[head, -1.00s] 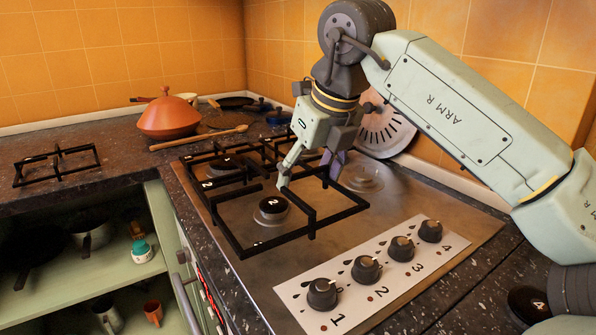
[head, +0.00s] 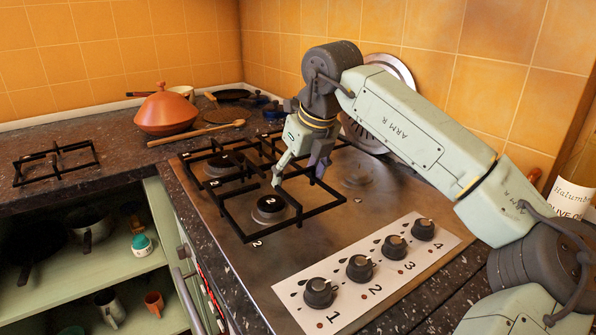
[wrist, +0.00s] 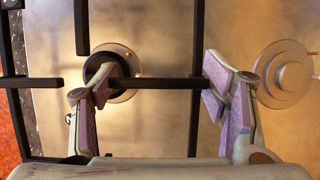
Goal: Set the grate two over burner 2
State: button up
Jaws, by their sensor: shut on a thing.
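My gripper (head: 297,174) is shut on a black square grate (head: 296,218), which also shows in the wrist view (wrist: 150,84). The fingers are on either side of the grate in the wrist view (wrist: 155,95). The cap shows through the grate's opening. The grate looks close to the hob, but I cannot tell whether its feet touch.
Another grate stands over the burner (head: 222,162) behind. A bare burner (head: 359,180) is at right. A knob panel (head: 365,270) lies at the front. A loose grate (head: 55,165), orange pot (head: 164,112) and wooden spoon (head: 205,132) are on the left counter.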

jog(key=shift+f+b, duration=0.45)
jog(key=shift+f, duration=0.1)
jog(key=o, duration=1.6)
jog(key=shift+c, duration=0.2)
jog(key=shift+r, duration=0.2)
jog(key=v, duration=1.2)
jog(key=shift+r, duration=0.4)
